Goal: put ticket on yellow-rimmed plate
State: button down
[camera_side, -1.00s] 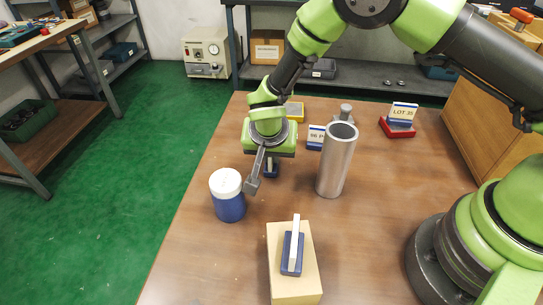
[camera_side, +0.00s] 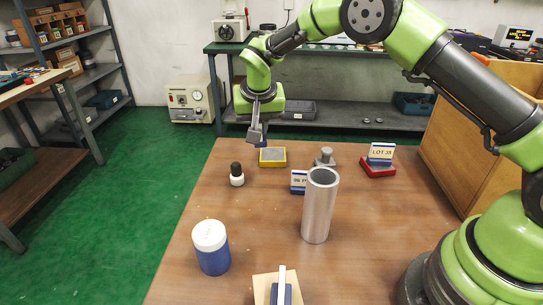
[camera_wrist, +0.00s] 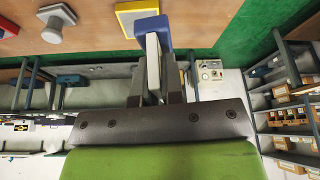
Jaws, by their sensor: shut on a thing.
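My gripper (camera_side: 257,132) is shut on a ticket, a white card in a blue base. In the side view only a bit of the ticket's blue base (camera_side: 263,142) shows beside the fingers. The wrist view shows the ticket's white card (camera_wrist: 153,62) between the fingers and its blue base beyond the fingertips. The yellow-rimmed plate (camera_side: 272,164) has a grey middle and lies near the table's far edge. In the side view the gripper is above and slightly left of it. In the wrist view the plate (camera_wrist: 124,16) shows partly behind the blue base.
A black-and-white bottle (camera_side: 237,176), a blue jar with white lid (camera_side: 212,250) and a metal tube (camera_side: 319,210) stand on the table (camera_side: 265,215). Other tickets are a "96 P" one (camera_side: 298,182), one on a red plate (camera_side: 378,168) and one on a tan box (camera_side: 262,288).

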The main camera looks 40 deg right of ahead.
jog(key=r+n, duration=0.1)
jog(key=n, duration=0.1)
send_over(271, 150)
jog(key=s+a, duration=0.1)
jog(key=s, duration=0.1)
jog(key=shift+t+y, duration=0.3)
jog(key=shift+t, duration=0.1)
notch_tip(271, 150, down, 10)
jog(key=shift+r, duration=0.15)
jog(key=c, duration=1.2)
grip_release()
jog(key=shift+c, duration=0.2)
jog(key=v, duration=1.2)
